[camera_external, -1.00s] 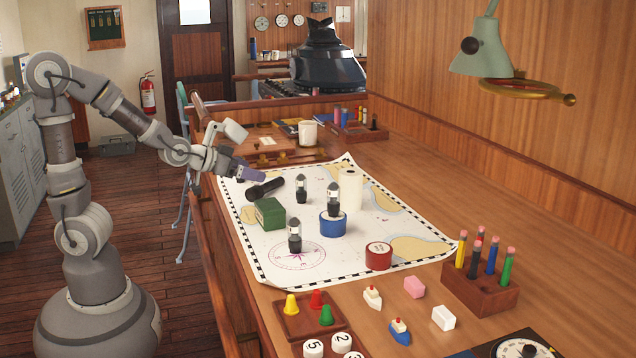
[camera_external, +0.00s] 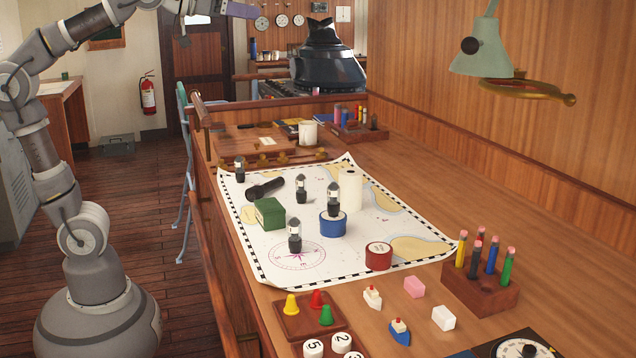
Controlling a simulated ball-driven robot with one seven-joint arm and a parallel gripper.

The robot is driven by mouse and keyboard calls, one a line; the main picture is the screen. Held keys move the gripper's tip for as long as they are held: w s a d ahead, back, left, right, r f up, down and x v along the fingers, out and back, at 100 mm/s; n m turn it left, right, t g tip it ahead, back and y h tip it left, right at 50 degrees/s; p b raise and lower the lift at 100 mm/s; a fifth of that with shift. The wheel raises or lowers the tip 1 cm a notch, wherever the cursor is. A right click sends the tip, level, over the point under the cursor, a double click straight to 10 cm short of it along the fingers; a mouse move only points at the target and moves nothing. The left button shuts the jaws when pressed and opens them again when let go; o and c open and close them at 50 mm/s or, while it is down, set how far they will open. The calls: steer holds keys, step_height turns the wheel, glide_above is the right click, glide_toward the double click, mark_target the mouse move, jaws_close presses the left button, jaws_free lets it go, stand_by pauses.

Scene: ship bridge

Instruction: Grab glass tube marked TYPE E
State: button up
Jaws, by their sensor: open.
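Several small glass tubes with black bases and pale bands stand upright on the chart: one at the far left corner (camera_external: 240,169), one near the middle (camera_external: 301,190) and one by the compass rose (camera_external: 294,238). Another glass tube (camera_external: 333,200) stands on top of a blue round tin (camera_external: 333,225). Their markings are too small to read, so I cannot tell which is TYPE E. My gripper (camera_external: 243,10) is at the top edge of the view, high above and away from the tubes. It is open, and I see nothing in it.
The chart (camera_external: 330,258) also bears a black torch (camera_external: 264,189), a green box (camera_external: 270,213), a white roll (camera_external: 350,190) and a red tin (camera_external: 378,256). A wooden pen block (camera_external: 480,292) stands at the right.

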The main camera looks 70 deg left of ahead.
steer(key=g+y+p, duration=0.1)
steer(key=g+p, duration=0.8)
steer(key=p, duration=0.2)
glide_above(303, 186)
step_height(303, 186, down, 33)
steer(key=f, duration=0.5)
steer(key=a+f+g+b, duration=0.1)
steer(key=f, duration=0.5)
steer(key=f+n+g, duration=0.1)
steer(key=f, duration=0.4)
steer(key=shift+w+a+f+h, duration=0.3)
steer(key=shift+w+a, duration=0.05)
steer(key=shift+r, duration=0.1)
steer(key=c, duration=1)
steer(key=shift+r, duration=0.1)
steer(key=shift+c, duration=0.2)
